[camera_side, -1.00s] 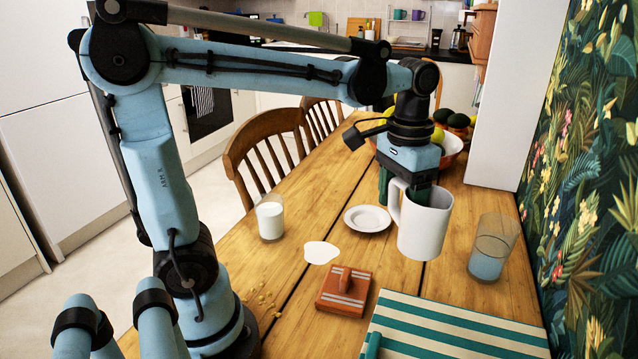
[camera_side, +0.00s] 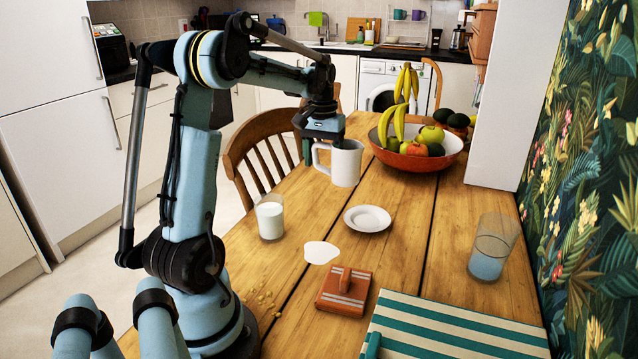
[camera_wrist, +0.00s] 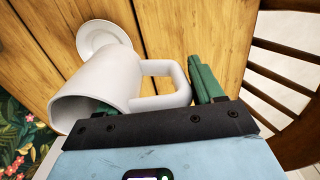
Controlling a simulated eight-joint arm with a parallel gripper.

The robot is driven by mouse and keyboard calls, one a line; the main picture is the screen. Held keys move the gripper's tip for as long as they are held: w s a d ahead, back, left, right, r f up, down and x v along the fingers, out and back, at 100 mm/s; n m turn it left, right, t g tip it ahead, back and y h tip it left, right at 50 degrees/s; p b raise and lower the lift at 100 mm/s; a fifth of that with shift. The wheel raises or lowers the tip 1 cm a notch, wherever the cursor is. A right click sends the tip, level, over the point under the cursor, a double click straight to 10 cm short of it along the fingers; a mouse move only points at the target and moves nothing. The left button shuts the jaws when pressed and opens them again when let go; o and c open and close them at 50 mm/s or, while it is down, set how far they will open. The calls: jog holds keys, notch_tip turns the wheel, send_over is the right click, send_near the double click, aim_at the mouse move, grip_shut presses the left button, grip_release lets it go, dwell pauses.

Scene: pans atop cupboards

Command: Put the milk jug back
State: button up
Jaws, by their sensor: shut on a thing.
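The white milk jug (camera_side: 347,166) is at the far left part of the table, near the chair. My gripper (camera_side: 322,150) is shut on it, with the handle towards the left in the side view. In the wrist view the jug (camera_wrist: 118,75) lies across the picture, with its mouth towards the lower left. One green finger reaches into the mouth and the other is outside, beyond the handle. I cannot tell whether the jug's base touches the table or hangs above it.
A fruit bowl (camera_side: 420,160) with bananas stands right of the jug. A wooden chair (camera_side: 262,150) borders the left edge.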

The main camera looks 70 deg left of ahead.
jog(key=s+a+f, duration=0.1)
jog(key=a+f, duration=0.1)
jog(key=a, duration=0.1)
jog(key=s+a+f, duration=0.2)
jog(key=a, duration=0.2)
jog(key=s+a+f, duration=0.2)
jog(key=a+f, duration=0.1)
jog(key=shift+a, duration=0.35)
jog(key=shift+f, duration=2)
jog(key=shift+f, duration=0.15)
jog(key=o, duration=1.6)
